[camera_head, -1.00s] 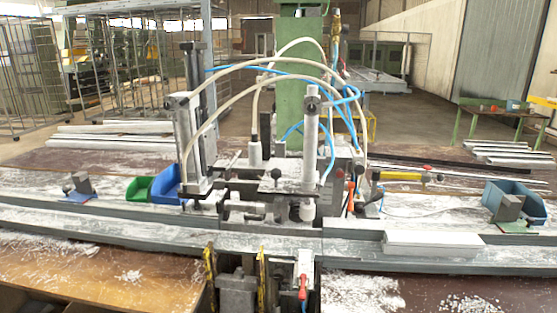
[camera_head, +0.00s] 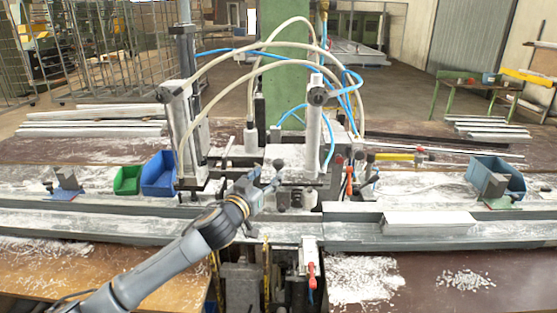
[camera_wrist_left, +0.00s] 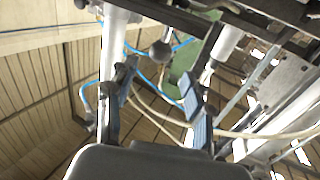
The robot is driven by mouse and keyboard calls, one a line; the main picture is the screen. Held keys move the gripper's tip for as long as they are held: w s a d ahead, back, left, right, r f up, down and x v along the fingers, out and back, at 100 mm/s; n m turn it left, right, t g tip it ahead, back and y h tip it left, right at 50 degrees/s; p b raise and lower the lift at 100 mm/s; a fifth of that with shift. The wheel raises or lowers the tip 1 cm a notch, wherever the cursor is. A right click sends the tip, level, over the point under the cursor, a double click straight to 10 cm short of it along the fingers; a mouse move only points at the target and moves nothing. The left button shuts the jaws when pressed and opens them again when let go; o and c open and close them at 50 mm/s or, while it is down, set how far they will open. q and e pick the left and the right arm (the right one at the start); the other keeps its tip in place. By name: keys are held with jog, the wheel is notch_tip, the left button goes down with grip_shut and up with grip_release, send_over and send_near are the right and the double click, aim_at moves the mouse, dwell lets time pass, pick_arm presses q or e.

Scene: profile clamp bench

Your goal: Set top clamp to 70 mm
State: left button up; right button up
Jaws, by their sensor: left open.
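The clamp machine stands mid-bench in the head view, with a pale plate (camera_head: 290,155) between two upright cylinders, the left one (camera_head: 180,125) and the right one (camera_head: 313,125). A dark ball knob (camera_head: 278,163) shows at the plate's front. My left gripper (camera_head: 262,181) is in front of it, partly blending with the machine. In the left wrist view, the open blue-padded fingers (camera_wrist_left: 158,85) have the round knob (camera_wrist_left: 160,53) beyond and between their tips, apparently not touching it. No scale reading is legible. My right gripper is not in view.
A green bin (camera_head: 127,180) and blue bin (camera_head: 159,174) stand left of the machine; a blue-grey bin (camera_head: 497,178) stands at the right. A pale block (camera_head: 430,222) lies on the front rail. Hoses arch over the machine. White chips cover parts of the bench.

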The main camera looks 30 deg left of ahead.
aim_at(276, 165)
pick_arm(q)
jog(key=w, duration=0.2)
jog(key=w+p, duration=0.1)
jog(key=w, duration=0.1)
jog(key=w+a+p, duration=0.1)
jog(key=w, duration=0.2)
jog(key=shift+w+a, duration=0.1)
jog(key=shift+w, duration=0.45)
jog(key=shift+c, duration=0.3)
jog(key=shift+f, duration=0.1)
grip_shut()
